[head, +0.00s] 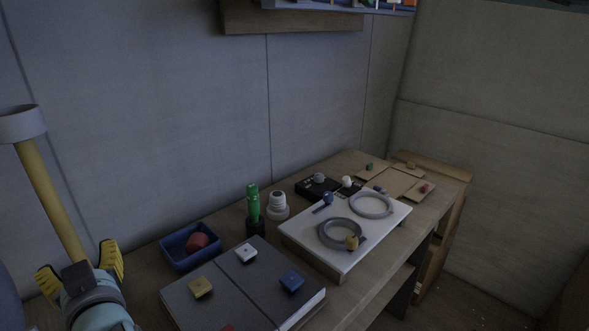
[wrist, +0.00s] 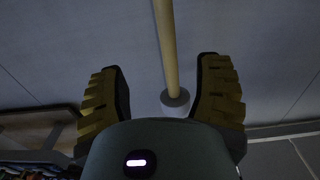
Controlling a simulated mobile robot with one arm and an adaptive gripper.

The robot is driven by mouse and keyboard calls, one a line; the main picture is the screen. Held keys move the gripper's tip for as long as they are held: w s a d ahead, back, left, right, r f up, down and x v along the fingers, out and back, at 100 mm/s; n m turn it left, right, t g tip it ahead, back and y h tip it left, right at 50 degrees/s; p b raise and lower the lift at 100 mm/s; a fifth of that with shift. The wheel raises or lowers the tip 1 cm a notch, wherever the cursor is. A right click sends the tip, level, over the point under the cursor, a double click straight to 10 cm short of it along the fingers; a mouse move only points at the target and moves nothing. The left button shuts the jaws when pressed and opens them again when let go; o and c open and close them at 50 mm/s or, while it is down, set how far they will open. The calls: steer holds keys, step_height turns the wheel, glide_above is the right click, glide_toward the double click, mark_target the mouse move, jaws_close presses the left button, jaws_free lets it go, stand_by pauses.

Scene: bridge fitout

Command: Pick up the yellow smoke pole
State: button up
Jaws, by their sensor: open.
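The yellow smoke pole (head: 48,190) stands tilted at the left of the head view, with a pale grey cup-shaped end (head: 22,124) at its top. My gripper (head: 80,266) is at the lower left, in front of the pole's lower visible part, and hides what lies below. In the wrist view the yellow pole (wrist: 166,45) and its grey end (wrist: 175,102) appear in the gap between the two ridged fingers of my gripper (wrist: 162,72). The fingers are spread, with visible space on both sides of the pole. I cannot tell how far beyond the fingertips it is.
The wall (head: 150,120) is close behind the pole.

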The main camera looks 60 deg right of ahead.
mark_target(61, 225)
steer(key=b+x, duration=0.1)
steer(key=x, duration=0.8)
steer(key=shift+a, duration=0.15)
steer(key=shift+a+p+x, duration=0.25)
steer(key=shift+p+x, duration=0.05)
steer(key=shift+x, duration=0.9)
steer(key=shift+a+p+x, duration=0.25)
steer(key=shift+p+x, duration=0.05)
steer(key=shift+x, duration=0.95)
steer(key=shift+w+d, duration=0.15)
steer(key=shift+w, duration=0.5)
jaws_close()
